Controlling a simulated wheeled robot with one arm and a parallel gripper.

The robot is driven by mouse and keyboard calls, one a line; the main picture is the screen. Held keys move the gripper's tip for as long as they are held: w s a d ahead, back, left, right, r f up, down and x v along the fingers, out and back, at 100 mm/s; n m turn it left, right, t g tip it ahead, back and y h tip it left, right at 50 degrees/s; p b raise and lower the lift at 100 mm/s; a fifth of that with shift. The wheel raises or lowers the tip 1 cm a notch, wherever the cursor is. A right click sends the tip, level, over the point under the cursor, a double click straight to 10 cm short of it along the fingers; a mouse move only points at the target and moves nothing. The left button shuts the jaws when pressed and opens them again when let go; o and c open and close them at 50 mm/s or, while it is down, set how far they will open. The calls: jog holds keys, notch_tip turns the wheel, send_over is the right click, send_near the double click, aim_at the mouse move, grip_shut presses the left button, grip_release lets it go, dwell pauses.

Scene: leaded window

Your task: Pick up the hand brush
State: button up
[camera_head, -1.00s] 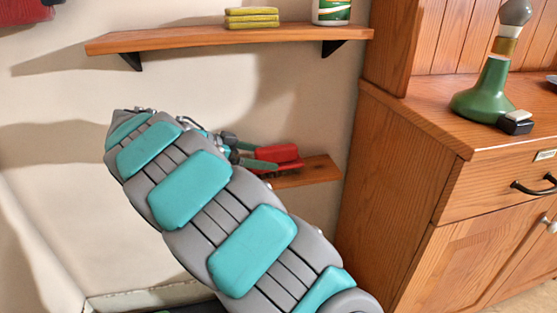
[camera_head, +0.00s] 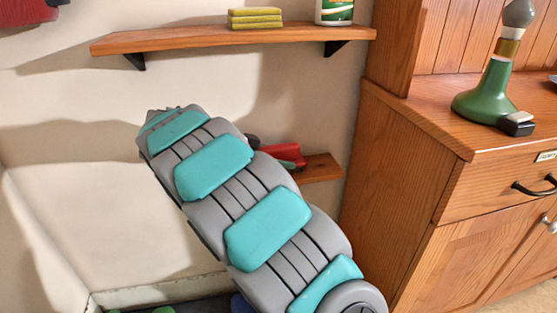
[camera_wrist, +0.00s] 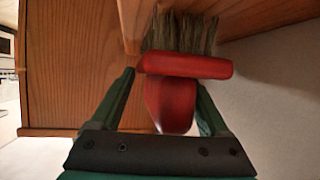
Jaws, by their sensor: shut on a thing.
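The hand brush (camera_wrist: 185,66) has a red body and handle with grey-brown bristles. In the wrist view it lies between the two fingers of my gripper (camera_wrist: 168,84), which is shut on it around the red handle part, bristles pointing away from me. In the head view a red part of the brush (camera_head: 290,154) shows at the small lower shelf (camera_head: 320,168), and my arm hides most of the brush and my gripper. I cannot tell whether the brush still touches the shelf.
A longer upper shelf (camera_head: 190,39) holds stacked yellow-green sponges (camera_head: 254,18) and a white-green container (camera_head: 334,11). Bare wall lies left of my arm.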

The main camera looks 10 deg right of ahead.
jog(key=c, duration=0.8)
